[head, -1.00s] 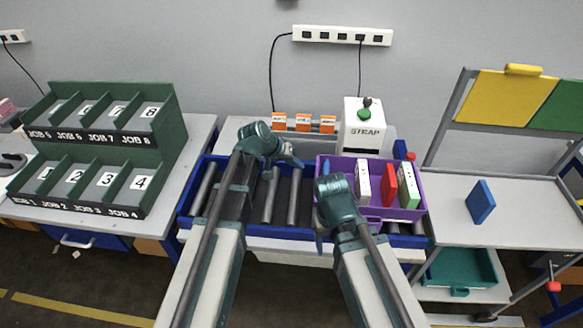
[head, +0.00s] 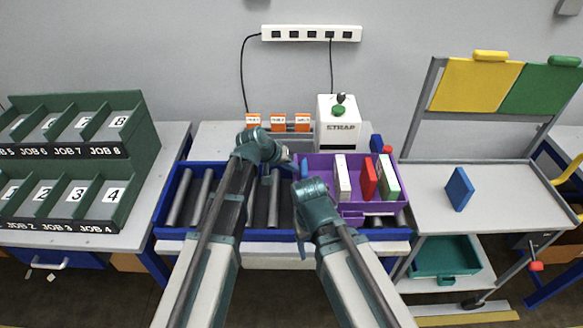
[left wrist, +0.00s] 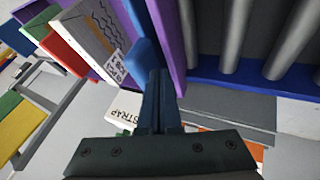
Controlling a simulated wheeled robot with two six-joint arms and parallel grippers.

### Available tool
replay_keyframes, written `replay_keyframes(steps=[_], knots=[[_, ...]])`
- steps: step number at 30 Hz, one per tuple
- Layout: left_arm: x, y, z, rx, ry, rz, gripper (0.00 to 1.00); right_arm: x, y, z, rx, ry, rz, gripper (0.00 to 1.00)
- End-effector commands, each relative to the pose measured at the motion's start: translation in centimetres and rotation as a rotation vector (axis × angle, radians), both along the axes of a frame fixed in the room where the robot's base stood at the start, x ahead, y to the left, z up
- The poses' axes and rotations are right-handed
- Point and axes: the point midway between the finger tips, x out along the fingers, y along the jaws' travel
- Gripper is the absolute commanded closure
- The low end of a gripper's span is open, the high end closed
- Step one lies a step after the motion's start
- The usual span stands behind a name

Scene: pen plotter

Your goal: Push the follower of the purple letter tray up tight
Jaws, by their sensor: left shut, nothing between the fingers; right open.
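The purple letter tray (head: 379,208) stands on the roller bed. A cream block (head: 342,178), a red block (head: 369,178) and a green-and-white block (head: 388,177) stand in it toward the right. A small blue piece, seemingly the follower (head: 304,168), shows near the tray's left end, with a gap before the cream block. My left gripper (head: 295,163) is shut and empty at the tray's left end. In the left wrist view the blue piece (left wrist: 142,50) lies just beyond its fingertips; I cannot tell whether they touch. My right gripper (head: 301,232) is open at the tray's front left.
The blue-rimmed roller bed (head: 170,215) has bare rollers left of the tray. The strap machine (head: 338,125) stands behind. A blue block (head: 459,189) stands on the grey table (head: 430,220) at right. A green job rack (head: 140,150) is at left.

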Motion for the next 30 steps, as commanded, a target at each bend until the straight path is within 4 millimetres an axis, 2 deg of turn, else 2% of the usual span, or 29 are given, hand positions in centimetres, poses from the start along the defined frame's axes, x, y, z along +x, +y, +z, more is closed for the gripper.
replay_keyframes(steps=[4,9,15,20,30], knots=[[0.1,-2.2,0.0,0.0,0.0,-0.005,1.0,0.0,0.0,0.0,0.0,0.0,0.0,0.3],[0.1,-7.2,0.0,-0.001,0.0,-0.007,1.0,0.0,0.0,0.0,0.0,0.0,0.0,0.3],[0.1,-11.3,0.0,-0.001,-0.001,-0.004,1.0,0.0,0.0,0.0,0.0,0.0,0.0,0.3],[0.0,-12.3,0.0,-0.001,0.0,-0.002,1.0,0.0,0.0,0.0,0.0,0.0,0.0,0.3],[0.0,-12.3,0.0,-0.002,0.0,-0.001,1.0,0.0,0.0,0.0,0.0,0.0,0.0,0.3]])
